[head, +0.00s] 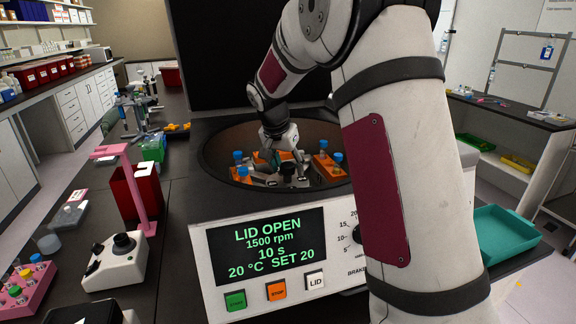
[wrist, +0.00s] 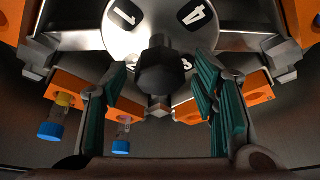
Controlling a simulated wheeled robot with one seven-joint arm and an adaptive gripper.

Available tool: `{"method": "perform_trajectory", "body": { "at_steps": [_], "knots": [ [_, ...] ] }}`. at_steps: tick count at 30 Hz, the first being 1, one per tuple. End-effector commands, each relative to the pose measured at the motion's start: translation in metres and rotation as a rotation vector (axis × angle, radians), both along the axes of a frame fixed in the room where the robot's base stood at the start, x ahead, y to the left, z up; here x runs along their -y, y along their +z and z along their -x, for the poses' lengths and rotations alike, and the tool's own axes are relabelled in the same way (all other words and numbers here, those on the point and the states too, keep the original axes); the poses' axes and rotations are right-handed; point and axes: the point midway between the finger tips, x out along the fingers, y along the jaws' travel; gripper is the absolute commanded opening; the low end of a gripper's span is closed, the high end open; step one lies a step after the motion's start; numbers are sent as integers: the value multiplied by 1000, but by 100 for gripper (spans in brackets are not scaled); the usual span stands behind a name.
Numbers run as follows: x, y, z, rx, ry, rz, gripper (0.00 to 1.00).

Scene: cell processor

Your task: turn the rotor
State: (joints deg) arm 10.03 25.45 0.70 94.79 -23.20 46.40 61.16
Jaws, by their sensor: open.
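The rotor (wrist: 221,42) sits in the open centrifuge bowl, a grey metal hub with the numbers 1, 4 and a partly hidden 3 showing. A black knob (wrist: 165,70) stands at its centre. Orange buckets (wrist: 75,88) hang around it, and some show in the head view (head: 322,166). Tubes with blue caps (wrist: 51,131) sit in buckets at the left of the wrist view. My gripper (head: 280,153) is down inside the bowl at the rotor. In the wrist view its green-padded fingers are apart, one on each side of the knob, with nothing visibly clamped. Contact cannot be told.
The bowl rim (head: 213,150) surrounds my gripper, and the raised dark lid (head: 220,60) stands behind. The front display (head: 265,245) reads LID OPEN. A pink stand (head: 137,195), a white device (head: 115,262) and a pink tube rack (head: 28,290) are left; a teal tray (head: 505,236) is right.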

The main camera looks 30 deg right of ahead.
Motion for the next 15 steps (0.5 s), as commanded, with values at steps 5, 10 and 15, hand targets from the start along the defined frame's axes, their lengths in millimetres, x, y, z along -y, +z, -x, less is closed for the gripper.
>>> {"method": "perform_trajectory", "body": {
  "at_steps": [5, 10, 15],
  "knots": [
    [1, -4, -1, 0, 0, 0, 54],
    [1, -4, -1, 0, 0, 0, 54],
    [1, -4, -1, 0, 0, 0, 18]
  ]
}}
